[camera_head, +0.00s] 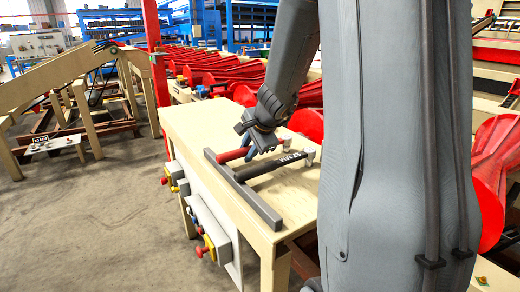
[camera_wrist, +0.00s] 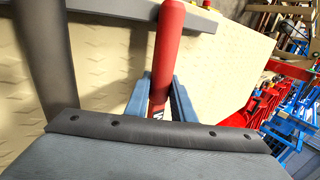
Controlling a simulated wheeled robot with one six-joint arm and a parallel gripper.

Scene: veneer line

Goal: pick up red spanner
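The red spanner, showing as a red handle (camera_head: 231,156), lies on the bench with its end over a grey rail. My gripper (camera_head: 249,152) is down over it, pointing at the bench. In the wrist view the red handle (camera_wrist: 168,45) runs between my two blue fingers (camera_wrist: 160,98), one close on each side. Whether they press on it or leave a thin gap is unclear.
Red machine parts stand behind.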

